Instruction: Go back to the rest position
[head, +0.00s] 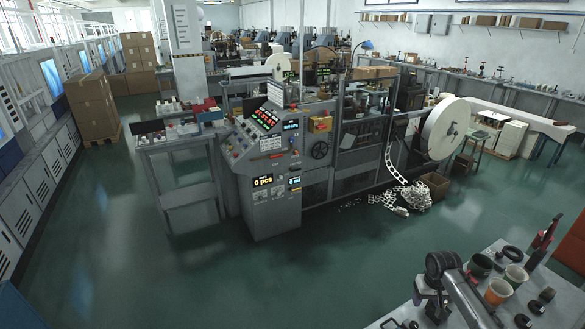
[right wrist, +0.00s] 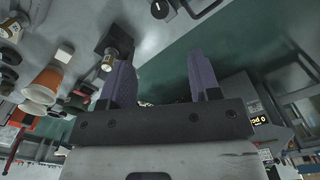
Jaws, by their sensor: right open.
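My right gripper (head: 428,296) is at the lower right of the head view, over the near edge of a grey table (head: 462,318). In the right wrist view its two purple-grey fingers (right wrist: 162,72) stand wide apart with nothing between them. My left gripper is in neither view. The large grey cup-forming machine (head: 272,195) stands in the middle of the head view, with a lit panel reading 0 pcs.
The table holds an orange cup (head: 498,291), a green cup (head: 516,275), dark rings (head: 523,321) and a red-and-black tool (head: 543,240). White scrap (head: 392,202) lies beside a cardboard box (head: 435,185). The green floor (head: 250,280) in front of the machine is clear.

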